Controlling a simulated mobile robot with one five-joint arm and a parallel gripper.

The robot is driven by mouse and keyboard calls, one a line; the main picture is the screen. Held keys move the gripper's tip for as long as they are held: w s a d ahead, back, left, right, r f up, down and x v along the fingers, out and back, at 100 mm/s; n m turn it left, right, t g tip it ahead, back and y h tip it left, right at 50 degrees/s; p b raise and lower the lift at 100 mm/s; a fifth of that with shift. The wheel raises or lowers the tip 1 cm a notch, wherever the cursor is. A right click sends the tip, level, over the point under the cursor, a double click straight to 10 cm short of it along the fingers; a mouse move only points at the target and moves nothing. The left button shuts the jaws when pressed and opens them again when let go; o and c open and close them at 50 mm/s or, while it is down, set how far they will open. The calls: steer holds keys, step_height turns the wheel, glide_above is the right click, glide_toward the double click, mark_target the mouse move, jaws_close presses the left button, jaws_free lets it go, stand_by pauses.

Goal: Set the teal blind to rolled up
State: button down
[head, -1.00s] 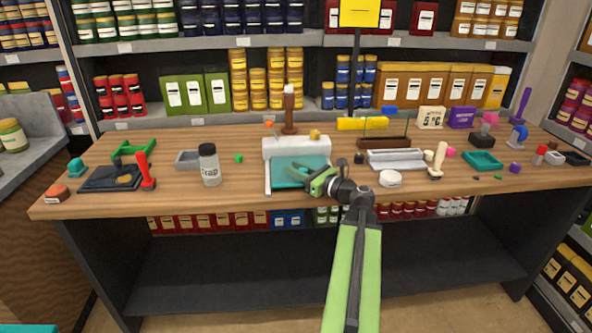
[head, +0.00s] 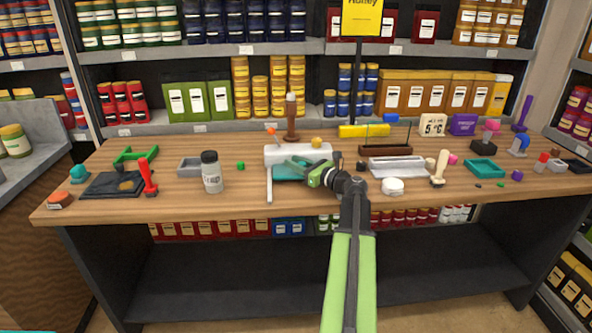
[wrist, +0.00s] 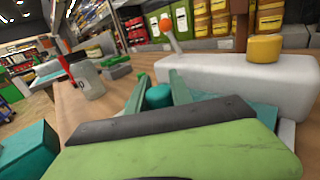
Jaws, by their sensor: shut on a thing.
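The teal blind (head: 284,174) hangs in front of a white housing (head: 285,153) near the middle of the wooden counter. Only a short strip of teal shows below the housing. My gripper (head: 300,164) comes from the lower right and covers the blind's right part. In the wrist view my gripper (wrist: 160,90) is shut on a rounded teal pull (wrist: 159,96), with a finger on each side.
A clear jar (head: 211,174) stands left of the blind. A round white container (head: 392,187) and a cream-handled stamp (head: 439,168) stand to the right. An orange-tipped lever (head: 272,131) and a yellow knob (head: 316,142) sit at the housing. The counter's front strip is clear.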

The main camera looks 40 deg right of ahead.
steer(key=c, duration=1.1)
jaws_free()
steer(key=shift+c, duration=0.2)
steer(key=shift+s, duration=0.1)
steer(key=s, duration=0.5)
steer(key=s+d, duration=0.1)
steer(key=s, duration=1.1)
steer(key=shift+s+d, duration=0.15)
steer(key=shift+d, duration=0.05)
